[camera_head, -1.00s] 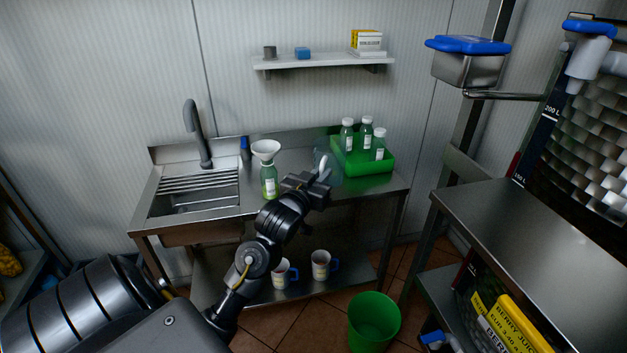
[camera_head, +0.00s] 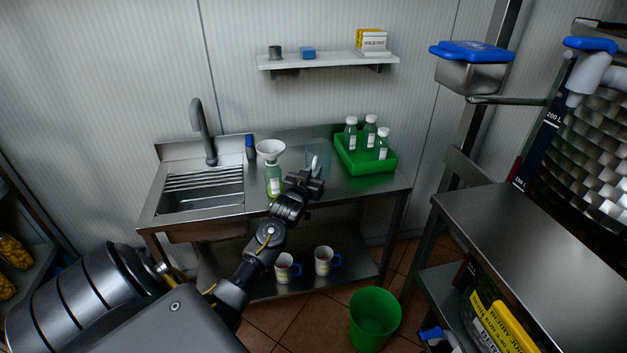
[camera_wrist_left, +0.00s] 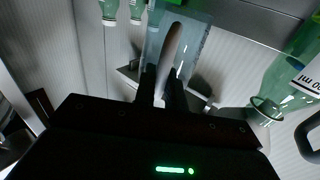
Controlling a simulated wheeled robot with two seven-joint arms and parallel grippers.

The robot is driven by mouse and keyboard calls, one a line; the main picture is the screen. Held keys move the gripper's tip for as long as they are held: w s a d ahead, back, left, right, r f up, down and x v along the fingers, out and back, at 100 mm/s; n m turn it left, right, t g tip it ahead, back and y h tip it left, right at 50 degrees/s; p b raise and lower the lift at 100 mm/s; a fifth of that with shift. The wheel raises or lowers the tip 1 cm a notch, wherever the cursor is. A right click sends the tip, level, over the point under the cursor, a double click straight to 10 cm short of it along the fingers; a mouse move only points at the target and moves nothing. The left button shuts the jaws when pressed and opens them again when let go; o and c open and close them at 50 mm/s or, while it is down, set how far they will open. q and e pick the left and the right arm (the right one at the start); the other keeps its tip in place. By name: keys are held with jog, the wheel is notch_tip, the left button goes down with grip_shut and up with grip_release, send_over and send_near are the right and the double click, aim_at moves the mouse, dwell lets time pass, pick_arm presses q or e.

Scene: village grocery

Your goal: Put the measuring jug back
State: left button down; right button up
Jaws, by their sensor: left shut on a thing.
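The measuring jug (camera_head: 318,150) is clear and bluish with a pale handle. It is upright over the steel counter, between the bottle with the funnel and the green crate; I cannot tell whether its base touches the counter. My left gripper (camera_head: 314,175) is shut on the jug's handle. In the left wrist view the fingers (camera_wrist_left: 163,88) close around the pale handle (camera_wrist_left: 172,48), with the clear jug wall (camera_wrist_left: 197,45) behind it. My right gripper is not in view.
A green bottle (camera_head: 273,182) with a white funnel (camera_head: 270,149) stands just left of the gripper. A green crate (camera_head: 371,166) with bottles stands to the right. The sink (camera_head: 200,190) is at the left. A wall shelf (camera_head: 328,63) holds small items above. Two mugs are on the lower shelf.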

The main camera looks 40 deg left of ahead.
pick_arm(q)
jog(key=shift+w+a+f, duration=0.45)
jog(key=shift+w+f, duration=0.05)
jog(key=shift+f, duration=0.3)
jog(key=shift+w+a+f, duration=0.15)
jog(key=shift+a+f, duration=0.05)
jog(key=shift+f, duration=0.15)
notch_tip(320, 180, down, 2)
jog(key=shift+f+p, duration=0.1)
jog(key=shift+p, duration=0.5)
jog(key=shift+f, duration=0.45)
jog(key=c, duration=1.9)
grip_release()
jog(key=shift+f, duration=0.2)
jog(key=o, duration=0.4)
jog(key=shift+o, duration=0.2)
jog(key=shift+r, duration=0.1)
